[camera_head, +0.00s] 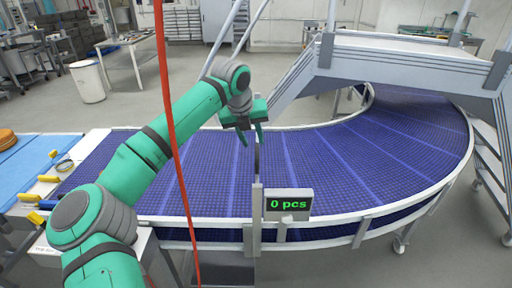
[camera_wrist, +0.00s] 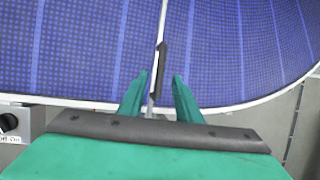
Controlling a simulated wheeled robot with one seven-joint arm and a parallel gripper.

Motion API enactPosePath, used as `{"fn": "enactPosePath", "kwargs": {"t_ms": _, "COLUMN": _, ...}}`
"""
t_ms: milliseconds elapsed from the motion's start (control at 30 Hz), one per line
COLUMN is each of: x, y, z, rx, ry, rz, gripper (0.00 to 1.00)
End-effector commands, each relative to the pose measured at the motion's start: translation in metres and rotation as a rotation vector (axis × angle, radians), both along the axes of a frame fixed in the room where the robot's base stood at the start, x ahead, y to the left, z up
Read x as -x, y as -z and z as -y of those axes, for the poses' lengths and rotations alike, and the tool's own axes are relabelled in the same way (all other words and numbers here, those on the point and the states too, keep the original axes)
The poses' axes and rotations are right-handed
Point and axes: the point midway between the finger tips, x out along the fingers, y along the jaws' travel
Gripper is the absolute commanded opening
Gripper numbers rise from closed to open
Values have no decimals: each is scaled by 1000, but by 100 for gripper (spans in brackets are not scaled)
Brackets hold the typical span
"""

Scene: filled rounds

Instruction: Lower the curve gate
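The curve gate (camera_head: 257,165) appears as a thin grey upright piece at the blue curved conveyor (camera_head: 330,150), near a grey post on the front rail. In the wrist view the gate (camera_wrist: 163,25) is a thin pale strip seen from above, with a dark bar (camera_wrist: 160,65) like a handle on it. My gripper (camera_head: 251,140) is above the belt with its fingers pointing down. In the wrist view the gripper (camera_wrist: 160,77) is open, with one finger on each side of the dark bar and visible gaps. Whether the gate is fully raised I cannot tell.
A display (camera_head: 289,204) reading "0 pcs" stands on the front rail. A grey stepped platform (camera_head: 400,58) bridges the belt at right. A red cable (camera_head: 168,110) hangs in front of my arm. A blue surface with yellow clips (camera_head: 48,178) lies at left. The belt is empty.

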Motion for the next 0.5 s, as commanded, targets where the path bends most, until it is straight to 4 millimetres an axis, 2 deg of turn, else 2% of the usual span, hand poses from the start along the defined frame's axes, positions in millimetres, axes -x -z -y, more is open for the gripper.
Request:
{"fn": "enactPosePath", "kwargs": {"t_ms": 200, "x": -13, "y": 31, "z": 8, "rx": 3, "ry": 2, "rz": -2, "gripper": 31}}
{"fn": "enactPosePath", "kwargs": {"t_ms": 500, "x": -20, "y": 47, "z": 12, "rx": 1, "ry": 3, "rz": 0, "gripper": 31}}
